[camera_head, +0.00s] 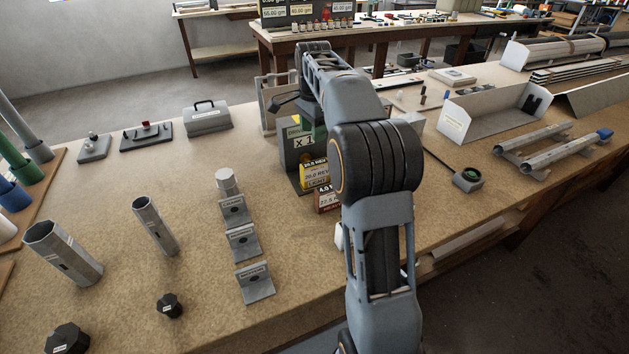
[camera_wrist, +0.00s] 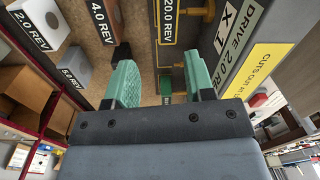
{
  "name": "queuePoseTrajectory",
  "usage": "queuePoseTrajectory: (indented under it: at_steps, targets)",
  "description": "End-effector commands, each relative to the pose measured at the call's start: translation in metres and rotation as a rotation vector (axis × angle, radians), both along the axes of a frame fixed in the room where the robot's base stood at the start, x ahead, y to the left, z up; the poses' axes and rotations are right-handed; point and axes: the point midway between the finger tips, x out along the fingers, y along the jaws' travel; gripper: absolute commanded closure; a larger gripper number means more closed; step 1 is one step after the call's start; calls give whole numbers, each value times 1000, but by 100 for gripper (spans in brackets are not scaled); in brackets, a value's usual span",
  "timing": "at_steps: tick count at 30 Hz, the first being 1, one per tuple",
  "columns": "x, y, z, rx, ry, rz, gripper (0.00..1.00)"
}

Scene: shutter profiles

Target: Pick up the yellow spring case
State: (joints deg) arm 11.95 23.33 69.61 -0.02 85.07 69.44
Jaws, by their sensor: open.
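In the head view a small box with a yellow face (camera_head: 316,175) and dark lettering, which I take for the yellow spring case, stands at the foot of a green-grey unit marked X 1 (camera_head: 291,152). My arm partly covers its right side. In the wrist view my gripper (camera_wrist: 162,78) is open, with two green fingers apart and nothing held between them.
Several grey brackets (camera_head: 243,243) line up to the left, beside hexagonal tubes (camera_head: 155,225). A yellow sign (camera_wrist: 262,72) is close on the right in the wrist view. Bench space left of the brackets is partly clear.

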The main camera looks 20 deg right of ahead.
Motion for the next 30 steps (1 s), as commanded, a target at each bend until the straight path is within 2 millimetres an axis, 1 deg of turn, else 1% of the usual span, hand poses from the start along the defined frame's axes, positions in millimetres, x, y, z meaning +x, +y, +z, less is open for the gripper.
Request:
queuePoseTrajectory:
  at_steps: [1,6,15,18,21,26,30]
  targets:
    - [7,-5,-10,4,10,-44,51]
    - [18,-14,-27,10,33,-140,51]
    - [20,-14,-79,11,37,-157,51]
    - [20,-14,-92,11,36,-156,51]
    - [20,-14,-100,10,35,-155,51]
    - [20,-14,-107,10,35,-154,51]
    - [18,-13,-123,10,37,-154,51]
